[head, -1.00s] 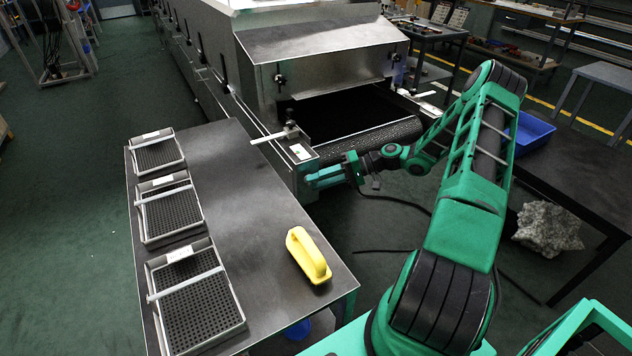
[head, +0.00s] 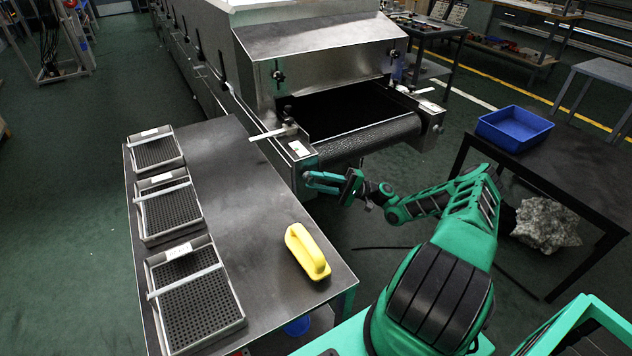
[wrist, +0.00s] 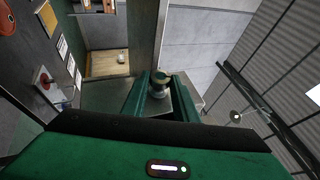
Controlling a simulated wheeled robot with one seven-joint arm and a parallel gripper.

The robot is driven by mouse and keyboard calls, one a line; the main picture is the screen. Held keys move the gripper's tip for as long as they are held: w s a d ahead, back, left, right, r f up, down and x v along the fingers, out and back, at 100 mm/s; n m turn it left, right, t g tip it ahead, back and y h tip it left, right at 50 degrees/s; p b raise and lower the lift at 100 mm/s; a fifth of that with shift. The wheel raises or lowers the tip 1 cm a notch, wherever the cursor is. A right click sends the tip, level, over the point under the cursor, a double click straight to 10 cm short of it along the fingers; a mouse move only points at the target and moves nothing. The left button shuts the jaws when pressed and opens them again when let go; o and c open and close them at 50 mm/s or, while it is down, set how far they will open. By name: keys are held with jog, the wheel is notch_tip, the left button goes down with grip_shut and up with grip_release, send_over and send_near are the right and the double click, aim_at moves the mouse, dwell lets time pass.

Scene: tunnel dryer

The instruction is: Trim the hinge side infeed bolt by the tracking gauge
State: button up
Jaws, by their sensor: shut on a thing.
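The dryer's infeed end (head: 360,135) has a dark belt over a roller. My gripper (head: 312,181) is at the near left corner of the infeed frame, below a small white label (head: 299,148). In the wrist view my gripper (wrist: 160,98) is shut on a round bolt head (wrist: 160,78) with a greenish top and a metallic body between the fingers. The head view does not show this bolt clearly. A pale flat strip (head: 272,133) sticks out at the left of the infeed, possibly the tracking gauge; its reading is too small to make out.
A metal table (head: 235,180) at the left holds several perforated trays (head: 197,300) and a yellow handled block (head: 307,252). Floor between the tables is open.

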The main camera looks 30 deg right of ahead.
jog(key=shift+f+m+t+y, duration=0.4)
jog(key=shift+m+t+y, duration=0.1)
jog(key=shift+t, duration=0.1)
jog(key=shift+a, duration=0.1)
jog(key=o, duration=1)
jog(key=shift+r, duration=0.1)
jog(key=shift+v, duration=3.8)
